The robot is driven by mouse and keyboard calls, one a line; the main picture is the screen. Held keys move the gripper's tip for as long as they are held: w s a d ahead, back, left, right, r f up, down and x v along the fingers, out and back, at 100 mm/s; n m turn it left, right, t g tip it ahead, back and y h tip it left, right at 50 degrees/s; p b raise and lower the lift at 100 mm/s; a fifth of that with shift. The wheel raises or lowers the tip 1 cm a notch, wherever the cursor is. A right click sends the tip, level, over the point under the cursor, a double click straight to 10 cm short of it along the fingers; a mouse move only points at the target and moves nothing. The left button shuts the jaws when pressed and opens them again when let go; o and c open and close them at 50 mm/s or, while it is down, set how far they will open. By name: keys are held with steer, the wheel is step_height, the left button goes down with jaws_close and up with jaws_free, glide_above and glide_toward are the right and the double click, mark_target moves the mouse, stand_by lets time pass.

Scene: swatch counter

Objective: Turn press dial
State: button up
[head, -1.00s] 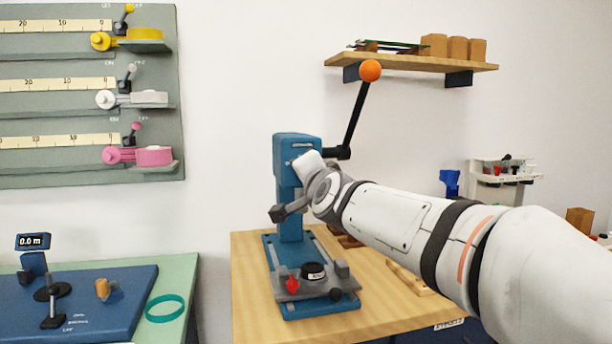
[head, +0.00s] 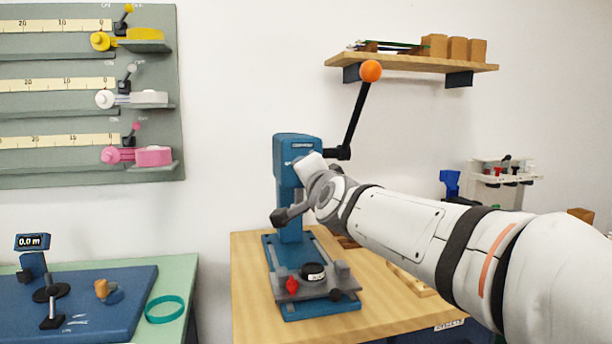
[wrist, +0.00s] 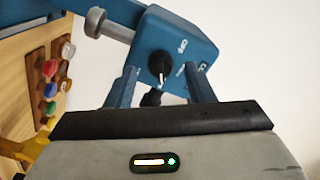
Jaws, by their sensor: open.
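The blue press (head: 290,188) stands on the wooden bench, with a black lever ending in an orange ball (head: 370,70). In the wrist view, the black press dial (wrist: 159,64) with a pale pointer line sits on the blue press head (wrist: 178,42), beside small white lettering. My gripper (wrist: 160,76) is open, one blue finger on each side of the dial in that view. I cannot tell whether the fingers touch it. In the head view, my wrist is in front of the press column; the dial and fingers cannot be made out there.
The press base (head: 312,306) carries a grey fixture with a red knob (head: 292,284). A wooden shelf (head: 400,61) with blocks hangs above. A green table with a blue board (head: 110,300) stands left, below a grey wall panel (head: 60,170). A white rack (head: 500,178) is right.

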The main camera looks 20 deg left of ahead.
steer(key=v, duration=0.6)
steer(key=shift+p, duration=0.35)
steer(key=shift+s, duration=0.1)
steer(key=s+d+f+n+g+h+p, duration=0.2)
steer(key=s+d+g+p, duration=0.15)
steer(key=d+p, duration=0.4)
steer(key=s+d+f+n+g+h+p, duration=0.1)
steer(key=s+d+f+g+h+p, duration=0.2)
steer(key=d+p, duration=0.5)
steer(key=s+d+f+n+g+h+p, duration=0.1)
steer(key=s+d+n+g+h+p, duration=0.1)
steer(key=s+d+p, duration=0.5)
steer(key=s+d+f+g+h+p, duration=0.1)
steer(key=s+d+g+h+p, duration=0.1)
steer(key=s+d+g+p, duration=0.2)
steer(key=s+d, duration=0.3)
steer(key=d, duration=0.2)
steer(key=shift+s+f+n+h, duration=0.15)
steer(key=shift+s+n+h, duration=0.1)
steer(key=shift+n+h, duration=0.05)
